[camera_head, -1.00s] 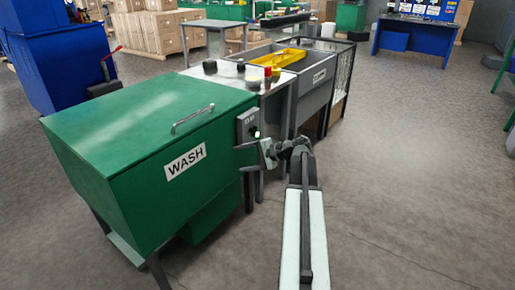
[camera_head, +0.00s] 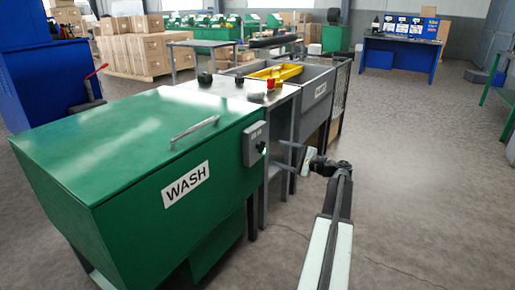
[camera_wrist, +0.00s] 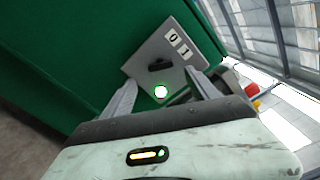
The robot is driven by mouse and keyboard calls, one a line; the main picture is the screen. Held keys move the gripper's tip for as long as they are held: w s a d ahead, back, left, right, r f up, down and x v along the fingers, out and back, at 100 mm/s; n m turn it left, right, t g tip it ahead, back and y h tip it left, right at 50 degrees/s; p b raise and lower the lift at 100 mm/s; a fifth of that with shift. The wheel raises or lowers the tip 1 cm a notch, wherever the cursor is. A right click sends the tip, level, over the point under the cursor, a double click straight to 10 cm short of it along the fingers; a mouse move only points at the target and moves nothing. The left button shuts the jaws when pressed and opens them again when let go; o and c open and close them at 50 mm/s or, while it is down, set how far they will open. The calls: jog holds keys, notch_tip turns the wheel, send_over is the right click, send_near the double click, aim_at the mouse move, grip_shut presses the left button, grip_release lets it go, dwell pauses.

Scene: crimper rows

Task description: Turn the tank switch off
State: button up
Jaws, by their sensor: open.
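The green wash tank (camera_head: 120,150) stands at the left with a WASH label on its front. A grey switch box (camera_head: 254,143) is fixed to its right end. In the wrist view, the box (camera_wrist: 150,52) appears tilted, with 0 and 1 labels, a black switch knob (camera_wrist: 160,64) and a lit white lamp with a green rim (camera_wrist: 161,91). The knob lies nearly level in that picture; which label it points to I cannot tell. My gripper (camera_head: 281,156) is open and empty, just right of the box and apart from it. In the wrist view its fingers (camera_wrist: 163,88) straddle the lamp's position.
Beside the tank is a table (camera_head: 280,97) with a red-topped item (camera_head: 271,85) and small dark objects. Beyond it are a grey sink (camera_head: 315,88) and a yellow tray (camera_head: 275,72). Open floor (camera_head: 420,160) lies to the right. A blue desk (camera_head: 400,52) stands far back.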

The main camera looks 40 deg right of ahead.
aim_at(262, 147)
jog(key=x, duration=0.8)
jog(key=c, duration=1.4)
jog(key=shift+o, duration=0.2)
jog(key=shift+n, duration=0.3)
jog(key=n, duration=1.1)
jog(key=shift+f, duration=0.1)
jog(key=shift+n, duration=0.3)
